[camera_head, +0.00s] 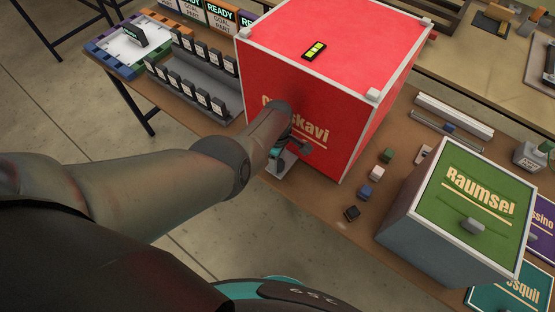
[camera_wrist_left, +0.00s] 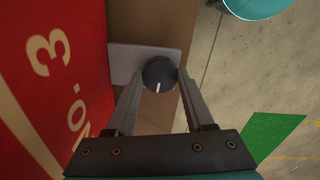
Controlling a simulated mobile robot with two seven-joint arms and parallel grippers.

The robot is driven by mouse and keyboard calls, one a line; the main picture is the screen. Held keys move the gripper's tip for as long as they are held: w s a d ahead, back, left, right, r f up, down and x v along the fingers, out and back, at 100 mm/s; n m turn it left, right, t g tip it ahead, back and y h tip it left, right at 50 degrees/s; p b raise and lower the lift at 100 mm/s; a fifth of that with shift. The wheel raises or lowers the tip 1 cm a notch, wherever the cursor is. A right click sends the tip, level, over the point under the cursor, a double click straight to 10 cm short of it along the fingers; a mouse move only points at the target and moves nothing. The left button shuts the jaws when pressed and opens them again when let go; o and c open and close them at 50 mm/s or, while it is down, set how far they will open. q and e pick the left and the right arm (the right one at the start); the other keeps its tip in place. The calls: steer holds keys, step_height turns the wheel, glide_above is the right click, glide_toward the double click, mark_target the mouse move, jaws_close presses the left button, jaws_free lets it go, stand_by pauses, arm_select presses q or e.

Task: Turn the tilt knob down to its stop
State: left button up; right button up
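The tilt knob (camera_wrist_left: 159,73) is round and black with a white pointer line. It sits on a pale plate (camera_wrist_left: 125,62) beside the red lightbox in the left wrist view; the pointer is toward the bottom of that picture. My left gripper (camera_wrist_left: 160,76) has one finger on each side of the knob, with the tips very close to it. I cannot tell whether both tips press on it. In the head view my left gripper (camera_head: 286,150) is at the front face of the red box (camera_head: 325,70), and my arm partly hides it. My right gripper is not in view.
A small panel with yellow-green lit bars (camera_head: 314,50) lies on top of the red box. A green-topped Raumsel box (camera_head: 470,205) stands to the right. Small blocks (camera_head: 365,192) lie on the table between the boxes. A rack of dark cards (camera_head: 200,75) stands to the left.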

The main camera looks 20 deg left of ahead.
mark_target(278, 164)
arm_select(q)
steer(key=o, duration=0.5)
steer(key=shift+c, duration=0.2)
steer(key=shift+r, duration=0.2)
step_height(278, 164, up, 15)
steer(key=p, duration=0.9)
